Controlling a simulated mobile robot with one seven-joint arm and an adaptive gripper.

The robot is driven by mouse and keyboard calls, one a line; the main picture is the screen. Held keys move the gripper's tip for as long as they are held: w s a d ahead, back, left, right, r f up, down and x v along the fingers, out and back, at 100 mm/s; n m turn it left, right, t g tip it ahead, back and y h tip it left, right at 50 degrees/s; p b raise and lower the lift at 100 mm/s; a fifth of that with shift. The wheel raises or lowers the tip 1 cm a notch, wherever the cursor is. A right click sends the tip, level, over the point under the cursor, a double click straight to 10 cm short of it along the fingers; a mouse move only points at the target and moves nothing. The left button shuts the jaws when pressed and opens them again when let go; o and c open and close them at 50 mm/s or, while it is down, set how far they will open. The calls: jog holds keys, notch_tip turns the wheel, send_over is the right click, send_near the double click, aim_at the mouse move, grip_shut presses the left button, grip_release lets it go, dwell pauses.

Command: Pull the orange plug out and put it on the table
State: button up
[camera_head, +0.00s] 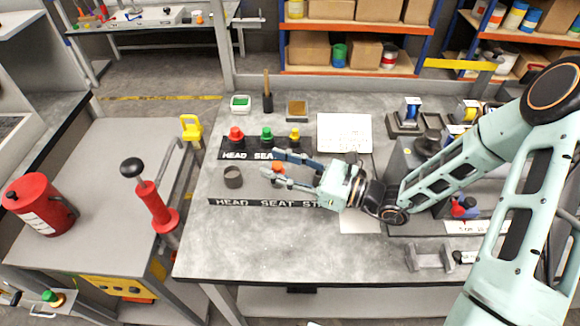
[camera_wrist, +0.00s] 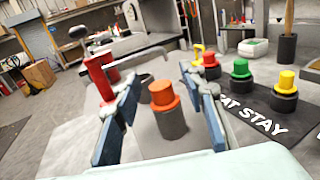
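The orange plug (camera_head: 278,167) is on the table's left half, between the fingers of my gripper (camera_head: 268,161). In the wrist view the orange plug (camera_wrist: 163,95) is upright, with a dark grey cylinder (camera_wrist: 171,124) directly below it. The fingers (camera_wrist: 165,88) stand on both sides of the plug, with a visible gap on each side, so my gripper looks open. In the head view the near finger hides the plug's lower part. The grey table (camera_head: 250,250) has bare surface in front of the gripper.
A dark cup-like cylinder (camera_head: 233,177) stands left of the fingertips. Red (camera_head: 236,134), green (camera_head: 267,134) and yellow (camera_head: 295,136) plugs stand in a row behind. A lettered strip (camera_head: 240,202) lies in front. Equipment crowds the right side; the front left is clear.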

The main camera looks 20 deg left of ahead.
aim_at(277, 165)
jog(key=shift+a, duration=0.15)
jog(key=shift+c, duration=0.5)
grip_shut()
jog(key=shift+r+p, duration=0.65)
jog(key=shift+r, duration=0.15)
jog(key=shift+r+p, duration=1.7)
jog(key=shift+r, duration=0.35)
